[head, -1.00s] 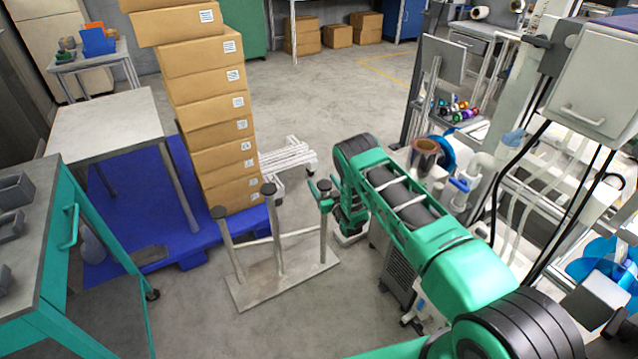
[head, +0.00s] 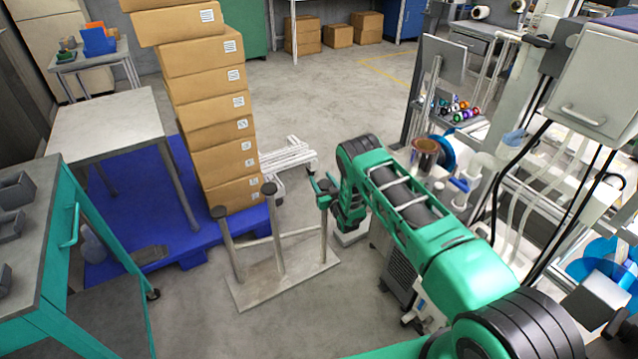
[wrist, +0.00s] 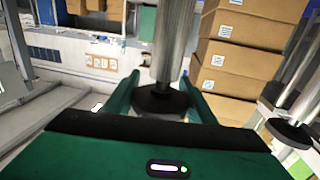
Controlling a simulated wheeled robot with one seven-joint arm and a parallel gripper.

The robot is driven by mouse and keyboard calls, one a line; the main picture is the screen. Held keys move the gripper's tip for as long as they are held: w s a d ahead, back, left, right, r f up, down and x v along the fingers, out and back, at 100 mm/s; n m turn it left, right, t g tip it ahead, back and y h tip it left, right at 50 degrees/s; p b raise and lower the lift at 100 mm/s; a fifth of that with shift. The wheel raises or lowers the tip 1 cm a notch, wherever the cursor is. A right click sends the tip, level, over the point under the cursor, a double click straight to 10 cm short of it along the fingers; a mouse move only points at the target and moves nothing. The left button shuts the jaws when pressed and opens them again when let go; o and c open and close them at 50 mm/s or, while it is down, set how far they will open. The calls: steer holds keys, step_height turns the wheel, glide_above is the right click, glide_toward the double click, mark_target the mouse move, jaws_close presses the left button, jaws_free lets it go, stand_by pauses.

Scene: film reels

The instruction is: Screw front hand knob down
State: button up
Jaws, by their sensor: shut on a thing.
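A stand with a flat pale base plate (head: 262,285) and three upright metal posts stands on the floor in the head view. Dark round knobs top the left post (head: 218,212) and the middle post (head: 268,188). My green gripper (head: 322,184) is at the top of the right post (head: 323,230), which is partly covered by it. In the wrist view, a dark knob (wrist: 160,102) sits on its metal post between the two green fingers of my gripper (wrist: 160,95), which are shut on it. Another dark knob (wrist: 290,132) shows at the right there.
A tall stack of cardboard boxes (head: 208,125) stands on a blue pallet (head: 145,240) behind the stand. A teal workbench (head: 45,250) is at the left. Machinery with hoses (head: 500,160) is at the right. Open floor lies in front of the stand.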

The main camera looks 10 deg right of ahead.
mark_target(330, 181)
steer(key=shift+m+h, duration=0.3)
steer(key=shift+d+m+h, duration=0.2)
steer(key=shift+m+h, duration=0.3)
steer(key=shift+h, duration=0.35)
steer(key=shift+d+m+h, duration=0.2)
steer(key=shift+m+h, duration=0.3)
steer(key=shift+h, duration=0.35)
steer(key=m+h, duration=0.1)
steer(key=h, duration=0.1)
steer(key=d+m+g+h, duration=0.1)
steer(key=m+h, duration=0.1)
steer(key=h, duration=0.1)
steer(key=shift+s+d+f+m+h, duration=0.1)
steer(key=shift+s+m+h, duration=0.05)
steer(key=shift+m+h, duration=0.15)
steer(key=m+g+h, duration=0.1)
steer(key=h, duration=0.1)
steer(key=d+m+g+h, duration=0.1)
steer(key=m+g+h, duration=0.2)
steer(key=m+h, duration=0.1)
steer(key=shift+s+d+g+h, duration=0.15)
steer(key=shift+s+g+h, duration=0.15)
steer(key=shift+s+g, duration=0.1)
steer(key=shift+s+d+m+g+h, duration=0.1)
steer(key=shift+m+g+h, duration=0.4)
steer(key=shift+m+g, duration=0.1)
steer(key=shift+r+m+g+h, duration=0.3)
steer(key=shift+m+g+h, duration=0.45)
steer(key=shift+g, duration=0.25)
